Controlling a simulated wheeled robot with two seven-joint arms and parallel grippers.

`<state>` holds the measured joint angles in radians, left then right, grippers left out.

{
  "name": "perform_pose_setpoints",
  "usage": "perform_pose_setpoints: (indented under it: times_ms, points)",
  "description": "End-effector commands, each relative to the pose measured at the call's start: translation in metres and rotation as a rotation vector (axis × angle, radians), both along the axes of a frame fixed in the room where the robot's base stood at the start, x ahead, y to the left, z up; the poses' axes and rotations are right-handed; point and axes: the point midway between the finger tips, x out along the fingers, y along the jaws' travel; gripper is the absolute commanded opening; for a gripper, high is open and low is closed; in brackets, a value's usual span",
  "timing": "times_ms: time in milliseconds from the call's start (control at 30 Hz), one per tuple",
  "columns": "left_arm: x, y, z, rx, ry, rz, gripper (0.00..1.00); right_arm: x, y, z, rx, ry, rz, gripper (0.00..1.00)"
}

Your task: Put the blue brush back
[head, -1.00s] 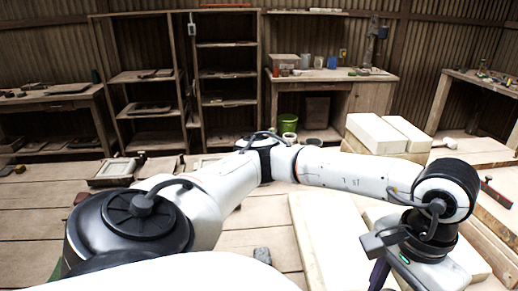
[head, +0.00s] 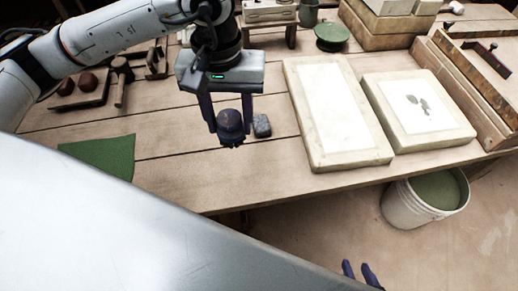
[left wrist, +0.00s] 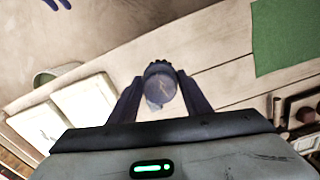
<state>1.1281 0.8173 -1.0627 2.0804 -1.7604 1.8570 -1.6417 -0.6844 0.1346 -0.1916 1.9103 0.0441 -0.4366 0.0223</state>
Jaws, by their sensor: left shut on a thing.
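My left gripper (head: 230,118) hangs fingers-down over the wooden table, left of the pale slabs. It is shut on a dark blue, rounded thing (head: 230,128), which looks like the blue brush. In the left wrist view the brush (left wrist: 159,86) shows as a round end between the two fingers, with dark tufts at its far edge. I cannot tell whether it touches the table. My right gripper (head: 360,273) shows only as two purple fingertips at the bottom edge, apart and empty, in front of the table.
A small grey block (head: 262,126) lies just right of the brush. Two pale slabs (head: 335,115) lie further right. A green cloth (head: 105,155) lies at the left front. A white bucket (head: 412,208) stands on the floor.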

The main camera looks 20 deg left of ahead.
Motion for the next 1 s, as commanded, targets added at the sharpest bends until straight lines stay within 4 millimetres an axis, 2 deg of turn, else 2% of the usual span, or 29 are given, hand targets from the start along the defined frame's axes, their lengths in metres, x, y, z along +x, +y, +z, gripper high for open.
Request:
perform_pose_setpoints:
  times_ms: [500, 1000]
  points:
    - [0.043, -0.02, -0.034, -0.032, 0.0, 1.487, 0.26, -0.002, 0.0, -0.023, -0.001, 0.006, 0.0, 0.31]
    - [0.075, -0.041, -0.069, -0.044, 0.021, 2.942, 0.26, -0.002, 0.0, -0.04, -0.001, 0.004, 0.001, 0.31]
